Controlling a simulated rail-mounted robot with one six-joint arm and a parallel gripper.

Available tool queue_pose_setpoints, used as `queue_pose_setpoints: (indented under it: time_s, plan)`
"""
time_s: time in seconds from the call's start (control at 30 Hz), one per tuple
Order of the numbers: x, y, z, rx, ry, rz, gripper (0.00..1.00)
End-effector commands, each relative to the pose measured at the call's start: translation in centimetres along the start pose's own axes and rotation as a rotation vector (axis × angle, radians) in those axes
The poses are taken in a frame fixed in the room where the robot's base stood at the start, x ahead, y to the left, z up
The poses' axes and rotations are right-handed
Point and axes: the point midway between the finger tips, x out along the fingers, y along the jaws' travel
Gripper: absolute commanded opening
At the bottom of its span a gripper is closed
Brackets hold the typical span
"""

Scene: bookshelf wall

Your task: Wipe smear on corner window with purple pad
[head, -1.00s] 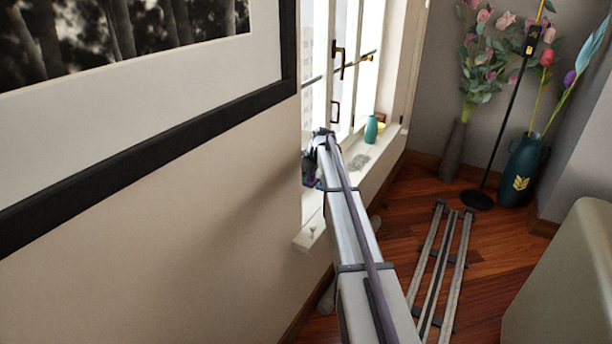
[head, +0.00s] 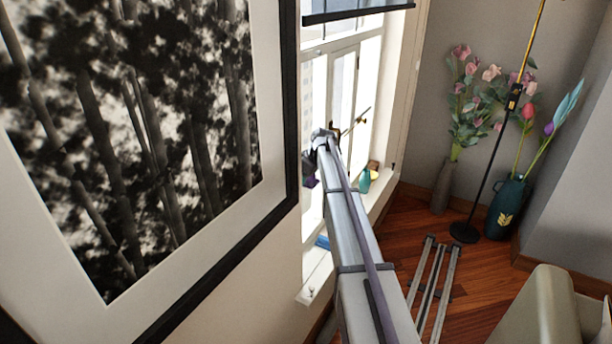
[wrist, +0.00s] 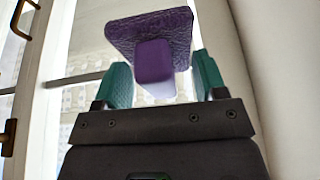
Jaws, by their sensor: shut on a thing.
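The purple pad (wrist: 150,28) has a block-shaped handle, which sits between the teal fingers of my gripper (wrist: 158,78) in the wrist view. My gripper is shut on it. In the head view the pad (head: 309,170) shows as a small dark purple shape at the end of my arm, beside the window (head: 344,85). Pale glass and part of the window frame lie behind the pad in the wrist view. I cannot tell whether the pad touches the glass. I cannot make out a smear.
Window handles stick out. A large framed picture (head: 277,215) hangs at left. Flower vases and a lamp stand in the corner.

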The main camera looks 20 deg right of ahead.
Motion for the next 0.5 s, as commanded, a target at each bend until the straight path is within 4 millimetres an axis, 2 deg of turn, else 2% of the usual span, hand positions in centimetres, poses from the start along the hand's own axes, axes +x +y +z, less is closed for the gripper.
queue_pose_setpoints:
  time_s: [0.03, 0.1, 0.13, 0.33, 0.5]
  plan:
    - [-0.4, 0.0, -0.1, 0.001, 0.000, 0.000, 0.46]
    - [0.1, 0.0, 0.0, 0.001, 0.002, -0.002, 0.46]
    - [1.1, 0.2, 0.1, 0.006, 0.018, -0.018, 0.46]
    - [3.3, 0.8, -0.1, 0.072, 0.138, -0.121, 0.46]
    - [3.5, 1.3, -0.7, 0.199, 0.298, -0.221, 0.46]
